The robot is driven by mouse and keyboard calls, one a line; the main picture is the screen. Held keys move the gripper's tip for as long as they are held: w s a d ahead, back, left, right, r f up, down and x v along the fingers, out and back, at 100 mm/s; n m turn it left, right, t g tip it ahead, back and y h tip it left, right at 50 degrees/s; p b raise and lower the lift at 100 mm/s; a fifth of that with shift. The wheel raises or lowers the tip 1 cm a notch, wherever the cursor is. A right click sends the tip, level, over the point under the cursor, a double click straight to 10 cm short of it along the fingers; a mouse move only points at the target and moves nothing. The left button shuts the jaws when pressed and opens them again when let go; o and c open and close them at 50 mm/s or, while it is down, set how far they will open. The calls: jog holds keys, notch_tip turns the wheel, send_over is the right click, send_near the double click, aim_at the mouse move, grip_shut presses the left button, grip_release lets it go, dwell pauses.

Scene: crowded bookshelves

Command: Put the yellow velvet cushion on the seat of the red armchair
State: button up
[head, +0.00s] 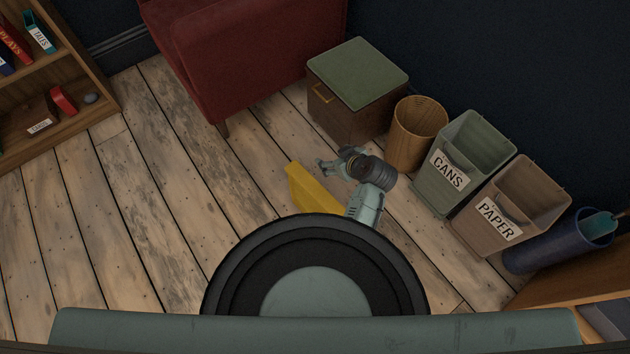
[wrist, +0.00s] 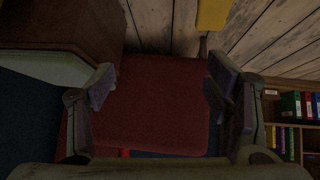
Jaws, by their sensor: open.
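The yellow cushion (head: 308,188) is on the wooden floor, partly hidden behind my own body and arm. Its edge also shows at the top of the wrist view (wrist: 213,14). The red armchair (head: 245,60) stands at the back, cut off by the top of the head view; its seat cannot be made out there. Its red upholstery (wrist: 155,105) fills the middle of the wrist view. My gripper (head: 324,166) is above the floor beside the cushion, in front of the armchair. In the wrist view its fingers (wrist: 161,90) are wide apart with nothing between them.
A green-topped box (head: 355,85), a wicker basket (head: 417,135), the CANS bin (head: 460,165), the PAPER bin (head: 512,207) and a blue cylinder (head: 560,243) line the right wall. A bookshelf (head: 85,70) stands at left. The floor at left (head: 120,220) is clear.

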jog(key=n+g+y, duration=0.1)
jog(key=y, duration=0.1)
send_near(316, 190)
jog(key=shift+w+a+r, duration=0.3)
jog(key=shift+w+a, duration=0.05)
jog(key=shift+w, duration=0.1)
jog(key=x, duration=0.4)
jog(key=shift+a+f, duration=0.15)
jog(key=shift+f, duration=0.2)
jog(key=shift+d+f+p+x, duration=0.15)
jog(key=shift+x, duration=1.35)
jog(key=shift+d+f+p+x, duration=0.15)
jog(key=shift+f+x, duration=0.05)
jog(key=shift+x, duration=1.25)
jog(key=shift+s, duration=0.15)
jog(key=shift+c, duration=0.3)
grip_shut()
